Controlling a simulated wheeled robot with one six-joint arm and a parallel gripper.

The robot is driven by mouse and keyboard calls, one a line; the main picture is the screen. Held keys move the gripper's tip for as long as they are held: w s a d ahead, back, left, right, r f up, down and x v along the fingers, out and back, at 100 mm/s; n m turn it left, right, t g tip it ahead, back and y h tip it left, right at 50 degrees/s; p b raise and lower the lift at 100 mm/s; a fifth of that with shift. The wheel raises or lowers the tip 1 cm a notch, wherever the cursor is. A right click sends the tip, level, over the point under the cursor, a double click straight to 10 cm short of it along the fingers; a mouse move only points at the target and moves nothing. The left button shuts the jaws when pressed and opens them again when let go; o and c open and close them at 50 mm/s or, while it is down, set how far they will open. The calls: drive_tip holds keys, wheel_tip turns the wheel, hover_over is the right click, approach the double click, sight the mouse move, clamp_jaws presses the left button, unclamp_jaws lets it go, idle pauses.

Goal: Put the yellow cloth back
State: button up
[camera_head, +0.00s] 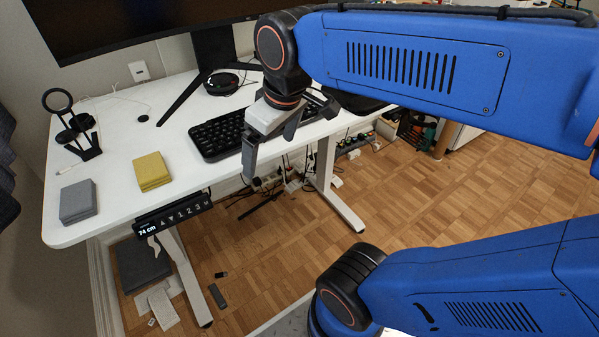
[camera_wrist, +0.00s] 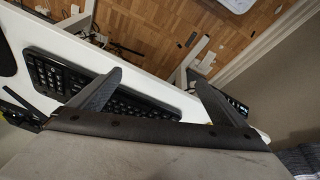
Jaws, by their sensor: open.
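The yellow cloth (camera_head: 152,171) lies as a folded stack on the white desk (camera_head: 118,200), near its front edge in the head view. A grey folded cloth (camera_head: 78,201) lies to its left, apart from it. My gripper (camera_head: 262,172) is open and empty, in front of the desk's front edge and right of the yellow cloth. In the wrist view my open gripper (camera_wrist: 158,90) shows both fingers spread, with the keyboard beyond them. The yellow cloth cannot be made out in the wrist view.
A black keyboard (camera_head: 218,136) lies behind my gripper. A monitor (camera_head: 140,22) stands at the back on a splayed base. A black stand (camera_head: 75,125) is at the left rear. The desk's height control (camera_head: 174,212) hangs under the front edge. Cables and a power strip lie below.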

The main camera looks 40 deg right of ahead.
drive_tip(key=s+d+f+m+t, duration=0.1)
drive_tip(key=s+d+f+m, duration=0.2)
drive_tip(key=s+f+m, duration=0.1)
drive_tip(key=shift+s+d+f+h, duration=0.3)
drive_tip(key=shift+s+f, duration=0.4)
drive_tip(key=shift+f, duration=0.05)
idle(0.7)
